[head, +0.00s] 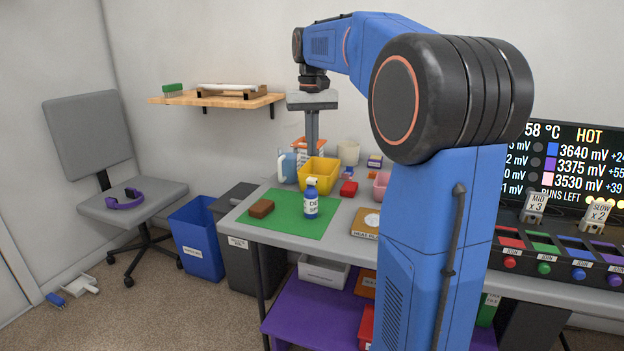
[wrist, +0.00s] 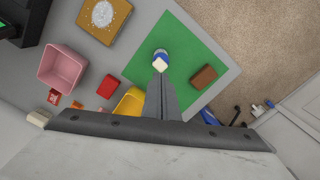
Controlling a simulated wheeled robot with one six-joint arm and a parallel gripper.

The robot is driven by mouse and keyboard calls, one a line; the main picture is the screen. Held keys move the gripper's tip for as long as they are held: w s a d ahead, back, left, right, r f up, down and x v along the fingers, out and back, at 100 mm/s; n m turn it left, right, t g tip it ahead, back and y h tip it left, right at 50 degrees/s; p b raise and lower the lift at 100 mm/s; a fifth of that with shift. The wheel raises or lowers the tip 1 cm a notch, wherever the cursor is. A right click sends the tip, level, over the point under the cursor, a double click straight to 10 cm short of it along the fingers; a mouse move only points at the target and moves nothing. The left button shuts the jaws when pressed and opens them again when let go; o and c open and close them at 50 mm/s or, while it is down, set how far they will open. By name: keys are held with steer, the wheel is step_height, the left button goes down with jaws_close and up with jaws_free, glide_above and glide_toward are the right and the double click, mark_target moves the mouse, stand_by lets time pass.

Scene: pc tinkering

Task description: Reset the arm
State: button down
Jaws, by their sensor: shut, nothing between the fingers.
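My blue arm rises from the right in the head view and bends over the workbench (head: 262,233). In the head view the bottle (head: 311,200) stands upright on the mat, apart from the gripper. The gripper partly hides the yellow bin in the wrist view.
A brown block (head: 261,208) lies on the mat. A pink bin (wrist: 63,66), a red block (wrist: 110,85) and a hot plate (wrist: 108,20) are on the bench. A wall shelf (head: 215,98) is left of the gripper. A display (head: 580,165) stands at right.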

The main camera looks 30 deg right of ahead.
stand_by(0.5)
steer(key=s+a+f+n+t, duration=0.1)
steer(key=s+a+f, duration=0.2)
steer(key=s+a, duration=0.35)
steer(key=s+a+f+n+t, duration=0.1)
steer(key=s+a+f, duration=0.3)
steer(key=s, duration=0.5)
steer(key=s+a+f+n+t, duration=0.1)
steer(key=s+a+f, duration=0.1)
steer(key=s+f, duration=0.5)
steer(key=s+a+f+n+t, duration=0.1)
steer(key=s+a+f, duration=0.2)
steer(key=s+f, duration=0.4)
steer(key=shift+s+a+t, duration=0.15)
steer(key=shift+s+t, duration=0.2)
steer(key=shift+t, duration=0.05)
